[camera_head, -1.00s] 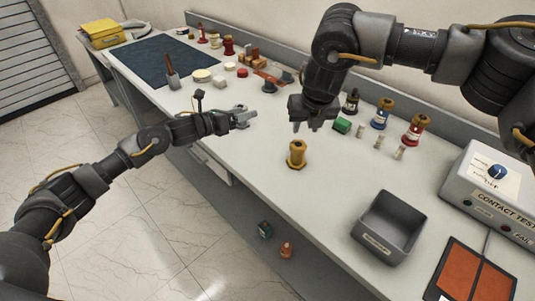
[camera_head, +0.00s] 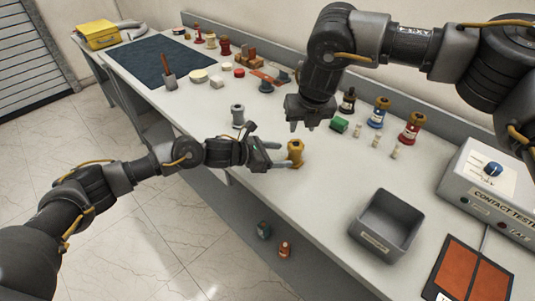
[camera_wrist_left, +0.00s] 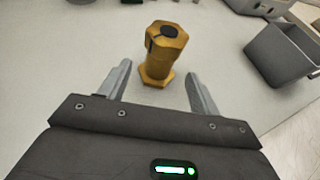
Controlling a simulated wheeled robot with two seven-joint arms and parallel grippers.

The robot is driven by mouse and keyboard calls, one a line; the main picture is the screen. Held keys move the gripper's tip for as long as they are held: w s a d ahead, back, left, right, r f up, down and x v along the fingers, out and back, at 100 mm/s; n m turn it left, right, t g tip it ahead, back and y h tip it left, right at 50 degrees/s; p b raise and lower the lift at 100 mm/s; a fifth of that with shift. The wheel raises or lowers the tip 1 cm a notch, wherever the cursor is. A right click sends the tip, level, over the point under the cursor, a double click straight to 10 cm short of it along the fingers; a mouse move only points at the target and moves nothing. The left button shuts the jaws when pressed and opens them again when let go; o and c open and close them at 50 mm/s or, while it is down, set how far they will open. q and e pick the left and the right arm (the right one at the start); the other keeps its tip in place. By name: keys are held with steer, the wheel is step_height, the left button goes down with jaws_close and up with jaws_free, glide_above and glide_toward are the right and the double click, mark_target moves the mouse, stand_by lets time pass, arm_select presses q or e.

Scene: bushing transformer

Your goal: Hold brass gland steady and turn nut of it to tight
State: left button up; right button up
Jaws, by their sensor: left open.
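The brass gland (camera_head: 296,153) stands upright on the white bench. It has a wide hexagonal foot and a hexagonal top with a dark opening. In the left wrist view the gland (camera_wrist_left: 160,55) stands just beyond and between my fingertips. My left gripper (camera_head: 285,155) is open, low over the bench, with its fingers pointing at the gland's lower part; it also shows in the left wrist view (camera_wrist_left: 156,75). I cannot tell whether a finger touches the gland. My right gripper (camera_head: 305,127) hangs above and behind the gland, pointing down, its fingers apart and empty.
A grey bin (camera_head: 388,222) stands on the bench to the right, near the contact tester (camera_head: 490,190). A green block (camera_head: 339,125) and several bushings stand behind the gland. A grey spool-like part (camera_head: 238,116) stands behind my left wrist. The bench's front edge is close below my left arm.

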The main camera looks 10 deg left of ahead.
mark_target(289, 155)
arm_select(q)
steer(key=shift+x, duration=3.15)
